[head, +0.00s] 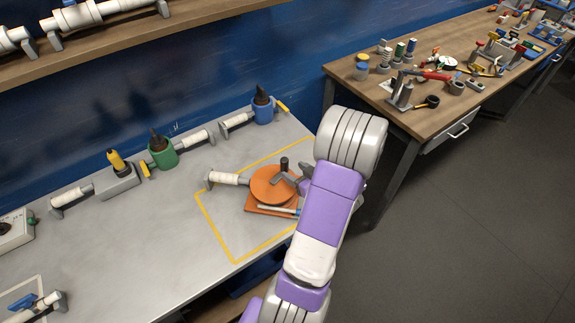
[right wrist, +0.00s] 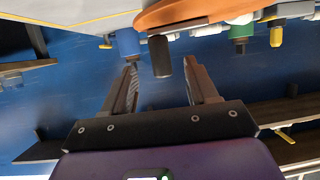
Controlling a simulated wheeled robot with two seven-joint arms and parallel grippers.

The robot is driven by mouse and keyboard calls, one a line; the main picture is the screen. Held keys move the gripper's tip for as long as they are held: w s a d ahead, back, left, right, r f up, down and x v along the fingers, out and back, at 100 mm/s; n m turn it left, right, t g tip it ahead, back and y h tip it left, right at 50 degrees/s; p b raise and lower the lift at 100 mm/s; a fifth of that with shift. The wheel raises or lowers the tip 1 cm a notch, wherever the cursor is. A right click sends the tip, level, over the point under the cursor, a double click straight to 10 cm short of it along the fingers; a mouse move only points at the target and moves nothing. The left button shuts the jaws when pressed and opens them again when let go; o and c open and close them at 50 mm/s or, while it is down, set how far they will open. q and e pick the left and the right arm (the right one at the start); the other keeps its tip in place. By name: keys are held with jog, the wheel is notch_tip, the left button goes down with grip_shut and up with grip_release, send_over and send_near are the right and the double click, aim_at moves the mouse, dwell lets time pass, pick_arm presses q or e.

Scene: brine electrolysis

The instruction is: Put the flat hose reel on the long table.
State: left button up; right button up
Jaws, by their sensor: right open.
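The flat hose reel (head: 270,187) is an orange disc with a black upright knob (head: 284,163), lying over an orange square base on the grey-topped table (head: 150,255), within a yellow outline. My right gripper (head: 287,178) is at the reel's right side, partly hidden by my own arm. In the right wrist view its two fingers are apart, with the black knob (right wrist: 160,56) lined up between their tips, not gripped. The orange disc (right wrist: 200,12) also shows there at the top. My left gripper is not in view.
A wooden-topped table (head: 350,85) at the upper right holds many tools, with a bare strip at its near left corner. Green (head: 162,155) and blue (head: 262,110) fittings stand along the grey table's back. A shelf (head: 130,40) with white pipes hangs above.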

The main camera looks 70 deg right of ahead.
jog(key=v, duration=0.5)
jog(key=shift+s+a+r+p, duration=0.1)
jog(key=shift+s+a+p, duration=0.1)
jog(key=shift+p, duration=0.2)
